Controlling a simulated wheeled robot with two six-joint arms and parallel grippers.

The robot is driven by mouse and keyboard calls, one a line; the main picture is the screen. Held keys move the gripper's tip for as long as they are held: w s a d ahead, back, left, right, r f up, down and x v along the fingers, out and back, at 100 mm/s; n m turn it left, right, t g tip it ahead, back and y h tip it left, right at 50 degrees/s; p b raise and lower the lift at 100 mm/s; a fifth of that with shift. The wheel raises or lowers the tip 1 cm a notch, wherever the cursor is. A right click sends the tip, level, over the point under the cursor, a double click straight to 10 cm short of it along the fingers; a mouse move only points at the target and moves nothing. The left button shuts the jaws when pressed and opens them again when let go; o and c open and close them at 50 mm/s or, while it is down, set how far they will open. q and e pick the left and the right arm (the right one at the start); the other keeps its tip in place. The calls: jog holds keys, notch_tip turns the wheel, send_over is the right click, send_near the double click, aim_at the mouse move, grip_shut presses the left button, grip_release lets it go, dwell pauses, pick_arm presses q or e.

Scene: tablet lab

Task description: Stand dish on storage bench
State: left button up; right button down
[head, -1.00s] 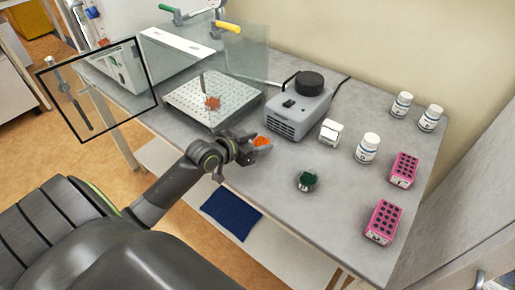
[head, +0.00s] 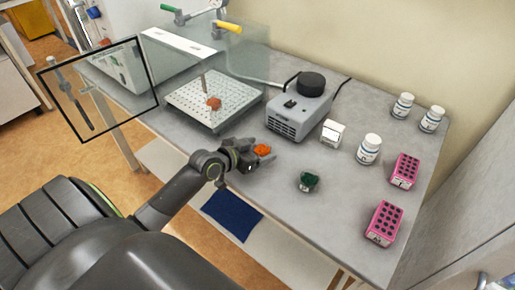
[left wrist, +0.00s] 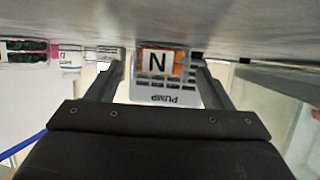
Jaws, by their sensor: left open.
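A small orange piece (head: 262,149) sits at the grey bench top (head: 330,200), in front of the pump. In the left wrist view, which is upside down, it shows as an orange block with a white label marked N (left wrist: 158,62). My left gripper (head: 260,154) is open, with its fingers on either side of this piece; I cannot tell whether they touch it. A similar orange piece (head: 214,103) is on the perforated plate behind glass. A dark green piece (head: 308,181) is on the bench to the right. I cannot tell which is the dish. My right gripper is out of view.
The grey pump (head: 290,117) stands behind the gripper, with a small white box (head: 332,133) beside it. White bottles (head: 368,149) and two pink racks (head: 384,222) are on the right. A dark blue mat (head: 232,214) lies lower down. The bench front is mostly clear.

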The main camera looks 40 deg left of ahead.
pick_arm(q)
jog(key=shift+r, duration=0.15)
jog(key=v, duration=1.2)
jog(key=shift+p, duration=0.3)
